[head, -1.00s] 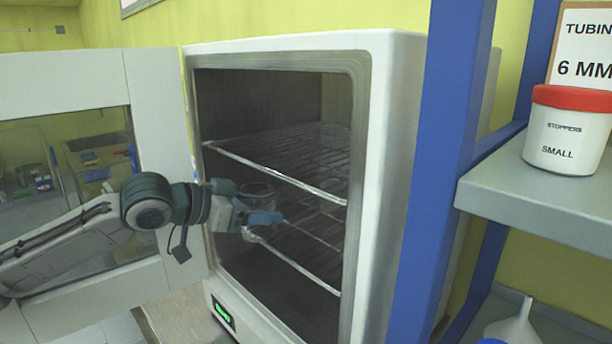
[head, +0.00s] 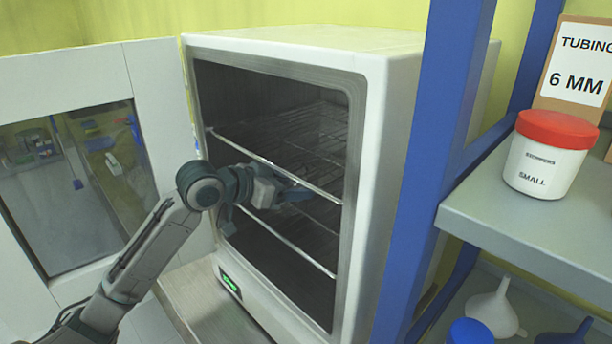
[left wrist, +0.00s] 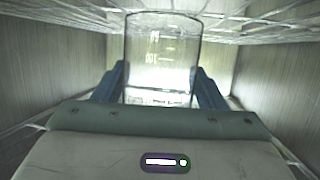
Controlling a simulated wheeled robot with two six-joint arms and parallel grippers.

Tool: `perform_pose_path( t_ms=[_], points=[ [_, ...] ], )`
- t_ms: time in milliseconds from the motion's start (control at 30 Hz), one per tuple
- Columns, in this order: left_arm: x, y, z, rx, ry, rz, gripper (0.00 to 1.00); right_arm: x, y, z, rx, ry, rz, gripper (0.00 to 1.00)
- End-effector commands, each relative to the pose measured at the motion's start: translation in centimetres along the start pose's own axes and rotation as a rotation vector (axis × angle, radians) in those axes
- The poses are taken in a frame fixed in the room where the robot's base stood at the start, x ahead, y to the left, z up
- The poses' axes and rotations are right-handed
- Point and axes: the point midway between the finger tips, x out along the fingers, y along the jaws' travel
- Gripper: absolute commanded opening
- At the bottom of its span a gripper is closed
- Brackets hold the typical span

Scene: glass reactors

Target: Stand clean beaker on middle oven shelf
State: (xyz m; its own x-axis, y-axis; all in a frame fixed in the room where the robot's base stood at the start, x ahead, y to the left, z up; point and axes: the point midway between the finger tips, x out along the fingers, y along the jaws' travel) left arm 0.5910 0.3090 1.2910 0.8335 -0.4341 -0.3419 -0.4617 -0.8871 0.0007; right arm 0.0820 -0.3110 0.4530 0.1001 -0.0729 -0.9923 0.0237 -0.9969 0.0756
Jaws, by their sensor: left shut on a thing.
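The clean beaker (left wrist: 163,45) is clear glass with white markings, and looks upright in the left wrist view. My left gripper (left wrist: 160,88) is shut on it, a blue finger on each side. In the head view my left gripper (head: 293,193) reaches into the open oven (head: 395,75), below the upper visible shelf (head: 300,135) and above the lower visible shelf (head: 322,215). The beaker cannot be made out there. Whether its base touches the lower shelf is hidden. My right gripper is not in view.
The oven door (head: 155,95) stands open on the left. A blue post (head: 432,150) rises right of the oven. A grey shelf (head: 480,210) there bears a red-lidded stoppers jar (head: 548,160). A wire shelf (left wrist: 250,15) lies close above the beaker.

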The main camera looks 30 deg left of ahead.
Motion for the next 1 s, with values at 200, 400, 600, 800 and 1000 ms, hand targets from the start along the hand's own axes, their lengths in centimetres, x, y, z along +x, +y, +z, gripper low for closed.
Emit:
perform_pose_path(
  t_ms=[200,400,600,800,1000],
  points=[
    [1.1,0.2,-0.7,-0.003,0.002,0.006,0.41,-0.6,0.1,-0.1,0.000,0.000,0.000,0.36],
    [3.3,0.1,-1.4,-0.004,0.003,0.004,0.41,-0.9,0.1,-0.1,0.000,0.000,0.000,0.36],
    [3.9,0.1,-1.1,0.002,-0.001,0.002,0.41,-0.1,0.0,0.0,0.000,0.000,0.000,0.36],
    [3.8,0.1,-1.2,0.001,-0.001,0.002,0.41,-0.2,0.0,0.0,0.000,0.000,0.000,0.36],
    [3.9,0.1,-0.9,0.001,-0.001,0.002,0.70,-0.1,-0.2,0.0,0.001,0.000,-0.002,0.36]
  ],
)
